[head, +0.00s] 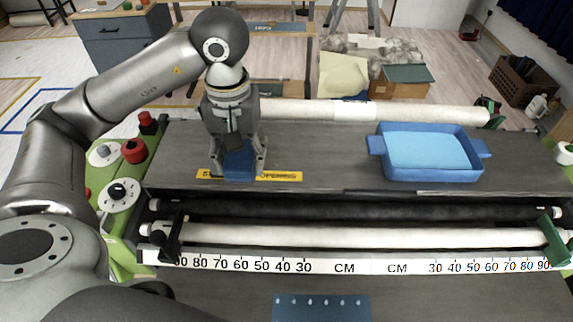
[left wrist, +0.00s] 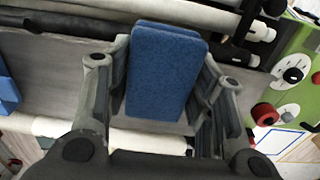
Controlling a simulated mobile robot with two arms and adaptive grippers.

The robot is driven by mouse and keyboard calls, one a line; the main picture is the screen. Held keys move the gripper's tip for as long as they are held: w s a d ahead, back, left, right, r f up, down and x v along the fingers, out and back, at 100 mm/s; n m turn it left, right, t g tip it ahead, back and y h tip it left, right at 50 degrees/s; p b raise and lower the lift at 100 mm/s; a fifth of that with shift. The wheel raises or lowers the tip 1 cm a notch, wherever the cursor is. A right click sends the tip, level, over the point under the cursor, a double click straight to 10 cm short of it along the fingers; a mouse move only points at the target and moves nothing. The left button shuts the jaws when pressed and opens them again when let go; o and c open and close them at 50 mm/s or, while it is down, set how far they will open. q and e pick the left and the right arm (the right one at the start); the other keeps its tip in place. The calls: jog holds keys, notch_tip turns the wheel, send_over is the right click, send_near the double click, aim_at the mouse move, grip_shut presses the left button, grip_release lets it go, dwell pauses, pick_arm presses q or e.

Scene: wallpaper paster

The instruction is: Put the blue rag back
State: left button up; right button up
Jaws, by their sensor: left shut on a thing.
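The blue rag (head: 239,162) is a thick, flat blue pad. My left gripper (head: 239,168) is shut on it, over the dark top panel of the machine at the left, by the yellow warning strip. In the left wrist view the rag (left wrist: 163,70) sits between the two fingers of the left gripper (left wrist: 163,95). I cannot tell whether the rag touches the panel. A blue tray (head: 432,175) with a light blue inside stands on the panel at the right. My right gripper is not in view.
White and black rollers (head: 340,236) and a centimetre ruler (head: 345,266) run along the front of the panel (head: 320,150). Red and black knobs (head: 133,150) are on the green left side. The panel is bare between gripper and tray. A long white roll (head: 370,112) lies behind.

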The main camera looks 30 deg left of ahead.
pick_arm(q)
jog(key=shift+s+a+r, duration=0.1)
jog(key=shift+a+r, duration=0.05)
jog(key=shift+a, duration=0.1)
jog(key=shift+w+d, duration=0.15)
jog(key=shift+w, duration=0.15)
jog(key=w+d+f+p, duration=0.1)
jog(key=w+f+p, duration=0.2)
jog(key=w, duration=0.5)
jog(key=shift+w+f, duration=0.2)
jog(key=shift+f, duration=0.15)
jog(key=w+f, duration=0.1)
jog(key=w+f+p, duration=0.1)
jog(key=w+f, duration=0.1)
jog(key=f, duration=0.1)
jog(key=shift+w+d+p, duration=0.1)
jog(key=shift+d+p, duration=0.2)
jog(key=shift+w+f, duration=0.65)
jog(key=shift+f, duration=0.15)
jog(key=f, duration=0.1)
jog(key=f+p, duration=0.1)
jog(key=p, duration=0.1)
jog(key=shift+w+d+f, duration=0.1)
jog(key=shift+w+f, duration=0.15)
jog(key=shift+f, duration=0.4)
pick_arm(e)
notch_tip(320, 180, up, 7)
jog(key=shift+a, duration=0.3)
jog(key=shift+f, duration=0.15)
